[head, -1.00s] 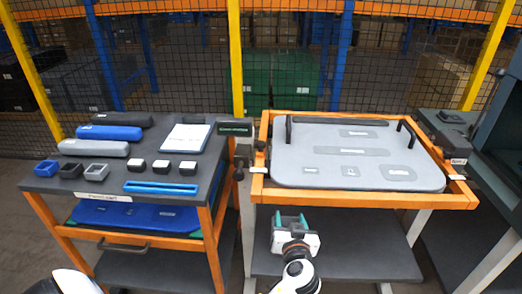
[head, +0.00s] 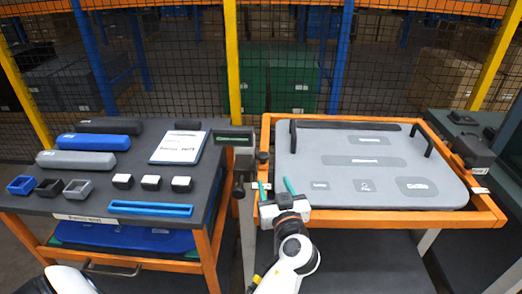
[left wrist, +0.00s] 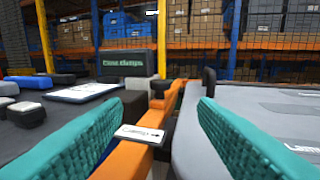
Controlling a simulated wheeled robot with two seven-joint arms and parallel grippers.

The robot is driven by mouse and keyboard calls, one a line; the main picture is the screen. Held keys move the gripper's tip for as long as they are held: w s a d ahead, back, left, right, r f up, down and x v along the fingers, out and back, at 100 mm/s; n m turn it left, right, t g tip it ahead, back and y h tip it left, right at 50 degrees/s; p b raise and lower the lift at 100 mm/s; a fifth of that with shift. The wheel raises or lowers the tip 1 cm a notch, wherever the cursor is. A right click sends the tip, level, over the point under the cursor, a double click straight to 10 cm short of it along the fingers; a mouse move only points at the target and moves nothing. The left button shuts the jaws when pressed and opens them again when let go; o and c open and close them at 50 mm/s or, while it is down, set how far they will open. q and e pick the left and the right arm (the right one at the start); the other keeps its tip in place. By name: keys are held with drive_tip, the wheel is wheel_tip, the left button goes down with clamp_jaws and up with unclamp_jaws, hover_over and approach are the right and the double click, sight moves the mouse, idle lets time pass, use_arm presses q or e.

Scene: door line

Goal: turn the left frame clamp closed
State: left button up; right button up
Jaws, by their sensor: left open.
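The left frame clamp (head: 262,158) is a small dark knob-like piece at the left side of the orange frame (head: 370,216). A white label reading "Clamp" lies in front of it in the left wrist view (left wrist: 140,135). There the clamp seems to be the dark piece (left wrist: 159,88) beyond the label; its turn angle is unclear. My left gripper (head: 275,189) is open and empty, with teal fingers pointing forward. It is in front of the clamp, over the frame's near left corner, apart from the clamp. My right gripper is not in view.
A grey panel (head: 370,175) with black handles lies in the frame, close to my left gripper's right finger. A sign reading "Close clamps" (left wrist: 124,66) stands behind. The left table (head: 130,200) holds cases, small boxes and a clipboard. Another dark clamp (head: 472,151) is at the frame's right.

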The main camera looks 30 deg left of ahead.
sight(265, 158)
use_arm(q)
drive_tip(key=p+x, duration=0.3)
drive_tip(key=x, duration=0.7)
drive_tip(key=shift+w+a+r, duration=0.1)
drive_tip(key=shift+w+a, duration=0.05)
drive_tip(key=shift+w, duration=0.1)
drive_tip(key=shift+w+a, duration=0.35)
drive_tip(key=shift+a, duration=0.05)
drive_tip(key=shift+w+a, duration=0.1)
drive_tip(key=c, duration=1)
clamp_jaws()
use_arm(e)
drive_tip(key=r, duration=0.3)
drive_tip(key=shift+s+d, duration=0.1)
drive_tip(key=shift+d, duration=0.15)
